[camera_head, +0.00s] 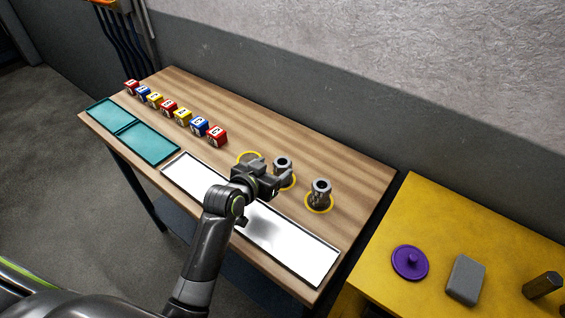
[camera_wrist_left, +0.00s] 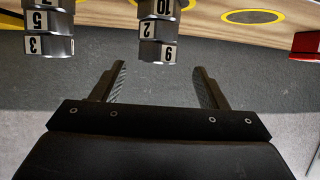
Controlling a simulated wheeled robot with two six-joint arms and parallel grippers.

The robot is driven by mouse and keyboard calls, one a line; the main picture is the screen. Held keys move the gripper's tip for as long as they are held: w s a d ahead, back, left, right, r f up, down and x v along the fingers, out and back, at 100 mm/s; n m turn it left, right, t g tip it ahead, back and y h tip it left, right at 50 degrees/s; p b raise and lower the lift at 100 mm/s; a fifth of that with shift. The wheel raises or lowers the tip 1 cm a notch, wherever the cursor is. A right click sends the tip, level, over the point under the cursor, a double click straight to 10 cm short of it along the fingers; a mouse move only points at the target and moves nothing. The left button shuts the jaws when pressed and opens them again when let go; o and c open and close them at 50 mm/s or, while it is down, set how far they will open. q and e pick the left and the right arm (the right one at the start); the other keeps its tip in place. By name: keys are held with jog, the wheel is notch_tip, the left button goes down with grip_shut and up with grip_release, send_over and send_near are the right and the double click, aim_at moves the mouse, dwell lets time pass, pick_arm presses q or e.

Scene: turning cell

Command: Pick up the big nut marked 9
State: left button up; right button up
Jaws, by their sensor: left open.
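Two upright stacks of grey nuts stand on yellow rings on the wooden table, a middle stack (camera_head: 282,163) and a right one (camera_head: 321,187). My left gripper (camera_head: 272,174) is open and empty, close in front of the middle stack. In the left wrist view, which looks upside down, the middle stack hangs from the top edge. Its nut with a label that reads 9 (camera_wrist_left: 167,28) lies ahead of the open fingers (camera_wrist_left: 160,78), apart from them. The other stack (camera_wrist_left: 48,42) shows a 3. My right gripper is out of view.
Lettered cubes (camera_head: 183,117) stand in a row at the back left. Teal trays (camera_head: 150,143) and a long white panel (camera_head: 290,245) lie along the front edge. A yellow ring (camera_head: 249,156) left of the stacks looks empty. A yellow table (camera_head: 425,220) stands at the right.

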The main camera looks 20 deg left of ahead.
aim_at(282, 162)
pick_arm(q)
jog(key=shift+w+d, duration=0.1)
jog(key=shift+w, duration=0.2)
jog(key=p+x, duration=0.1)
jog(key=x, duration=0.2)
jog(key=shift+w+d+f+p, duration=0.1)
jog(key=shift+w+d+p, duration=0.15)
jog(key=shift+w+p, duration=0.1)
jog(key=shift+w+f, duration=0.25)
jog(key=shift+w, duration=0.15)
jog(key=c, duration=1.2)
